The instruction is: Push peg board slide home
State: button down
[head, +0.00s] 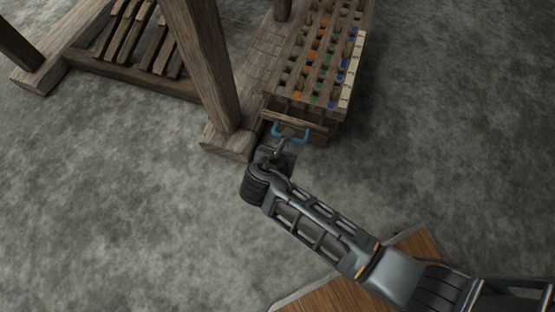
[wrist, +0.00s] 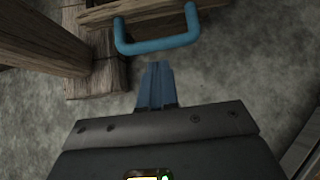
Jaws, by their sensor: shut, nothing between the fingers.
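The peg board slide (head: 316,68) is a wooden box at the upper middle of the head view, its top set with rows of holes, pegs and coloured marks. A blue U-shaped handle (head: 291,133) sticks out from its near end. The handle also shows large in the wrist view (wrist: 157,45), at the top. My gripper (head: 282,150) is shut and empty close to the handle. In the wrist view its blue-grey fingers (wrist: 156,78) point at the handle's crossbar with a small gap showing in that picture. Whether they touch is unclear.
A thick wooden loom post (head: 209,62) and its foot beam (head: 228,142) stand just left of the slide. Wooden treadles (head: 136,40) lie further left. The grey floor is open to the right and in front.

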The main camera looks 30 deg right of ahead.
aim_at(296, 125)
jog(key=shift+w+d+f, duration=0.15)
jog(key=shift+w+d, duration=0.5)
jog(key=w+d+p, duration=0.1)
jog(key=w+d, duration=0.1)
jog(key=w+d+p, duration=0.2)
jog(key=shift+d, duration=0.35)
jog(key=shift+w+d, duration=0.1)
jog(key=shift+d, duration=0.1)
